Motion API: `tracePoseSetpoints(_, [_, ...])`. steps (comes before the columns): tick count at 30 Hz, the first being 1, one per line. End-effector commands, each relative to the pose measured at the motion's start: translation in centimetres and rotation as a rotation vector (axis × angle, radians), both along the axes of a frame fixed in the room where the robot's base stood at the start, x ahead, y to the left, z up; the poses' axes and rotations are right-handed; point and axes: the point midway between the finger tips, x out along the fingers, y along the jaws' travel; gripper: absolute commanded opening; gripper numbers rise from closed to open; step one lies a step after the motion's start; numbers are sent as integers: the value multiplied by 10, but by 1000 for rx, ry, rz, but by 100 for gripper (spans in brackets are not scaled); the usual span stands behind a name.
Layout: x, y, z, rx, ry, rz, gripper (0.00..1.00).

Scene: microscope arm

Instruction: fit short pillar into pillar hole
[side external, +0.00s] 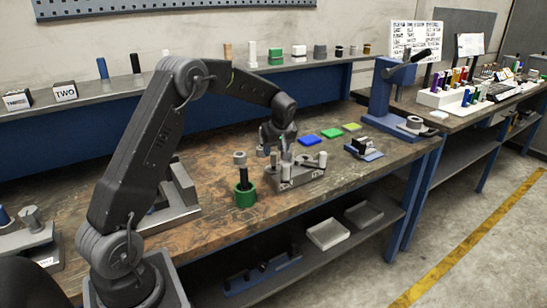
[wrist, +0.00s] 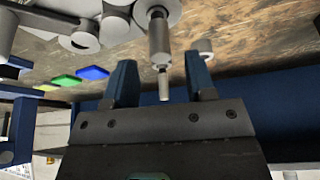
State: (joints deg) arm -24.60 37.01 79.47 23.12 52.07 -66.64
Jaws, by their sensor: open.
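A grey metal fixture block (side external: 297,180) stands mid-bench with several light grey pillars on and around it. One pillar (side external: 322,160) stands at its right end. I cannot tell which is the short pillar, and no pillar hole shows clearly. My gripper (side external: 275,146) is over the far left part of the block, its fingers partly lost among the pillars. In the wrist view my gripper (wrist: 161,72) has its two blue fingers apart. A stepped grey pillar (wrist: 159,40) with a thin end lies in line with the gap. Its contact with the fingers cannot be told.
A green base (side external: 244,195) with a black post and grey top stands left of the block. Blue (side external: 309,140), green (side external: 331,133) and yellow (side external: 351,127) squares lie behind it. A blue press (side external: 382,95) stands at right. The bench front is clear.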

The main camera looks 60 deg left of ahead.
Motion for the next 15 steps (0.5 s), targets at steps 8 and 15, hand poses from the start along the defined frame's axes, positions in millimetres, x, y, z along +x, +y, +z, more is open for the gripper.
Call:
tracePoseSetpoints(8, [-4,-19,47,1,0,-1,50])
tracePoseSetpoints(15, [-10,-35,69,-3,-1,-38,50])
